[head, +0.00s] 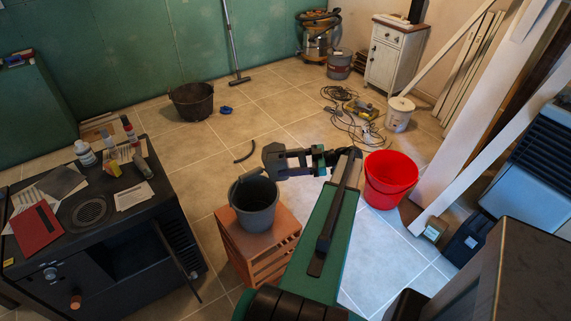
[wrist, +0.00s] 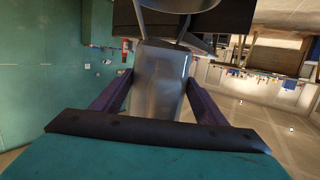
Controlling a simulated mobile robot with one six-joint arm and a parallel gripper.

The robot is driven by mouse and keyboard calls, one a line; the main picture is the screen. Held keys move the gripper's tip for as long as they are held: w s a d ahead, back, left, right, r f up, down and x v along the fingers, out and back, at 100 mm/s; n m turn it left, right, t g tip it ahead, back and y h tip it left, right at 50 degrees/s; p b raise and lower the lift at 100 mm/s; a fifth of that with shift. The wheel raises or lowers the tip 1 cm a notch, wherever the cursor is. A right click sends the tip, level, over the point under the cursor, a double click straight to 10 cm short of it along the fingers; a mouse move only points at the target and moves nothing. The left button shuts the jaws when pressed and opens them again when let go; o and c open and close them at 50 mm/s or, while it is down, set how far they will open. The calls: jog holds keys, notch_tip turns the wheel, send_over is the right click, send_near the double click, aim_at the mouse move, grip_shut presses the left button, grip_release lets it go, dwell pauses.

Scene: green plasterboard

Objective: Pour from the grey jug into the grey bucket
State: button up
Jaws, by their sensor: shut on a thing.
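The grey bucket (head: 256,215) stands upright on a small wooden crate-like stool, open side up. My gripper (head: 276,160) is above and just right of its rim. In the wrist view my gripper (wrist: 158,95) has its two purple fingers on either side of a smooth grey metallic body, the grey jug (wrist: 158,78), and is shut on it. No stream of liquid shows.
A black stove (head: 125,240) with bottles and papers stands left of the wooden stool (head: 262,247). A red bucket (head: 390,182) stands to the right. A black tub (head: 192,101), a cable coil and a white bucket (head: 398,117) are farther back.

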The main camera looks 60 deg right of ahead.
jog(key=shift+f, duration=0.1)
jog(key=shift+s+d+f+g+h+b, duration=0.1)
jog(key=shift+f+g+h+b, duration=0.15)
jog(key=shift+f+g+b, duration=0.25)
jog(key=shift+s+a+f+g+h+b, duration=0.1)
jog(key=shift+s+f+g+h+b, duration=0.1)
jog(key=shift+f+g+b, duration=0.35)
jog(key=shift+s+d+f+g+h+b, duration=0.1)
jog(key=shift+f+g+h+b, duration=0.2)
jog(key=shift+f, duration=0.3)
jog(key=shift+f+g+h+b, duration=0.55)
jog(key=shift+f+g+b, duration=0.2)
jog(key=shift+b, duration=0.15)
jog(key=shift+d+r, duration=0.1)
jog(key=shift+r, duration=0.1)
jog(key=shift+f+p, duration=0.3)
jog(key=shift+p, duration=0.3)
jog(key=shift+r+g+h+p, duration=0.3)
jog(key=shift+r+g+p, duration=0.45)
jog(key=shift+p, duration=1.25)
dwell(2.6)
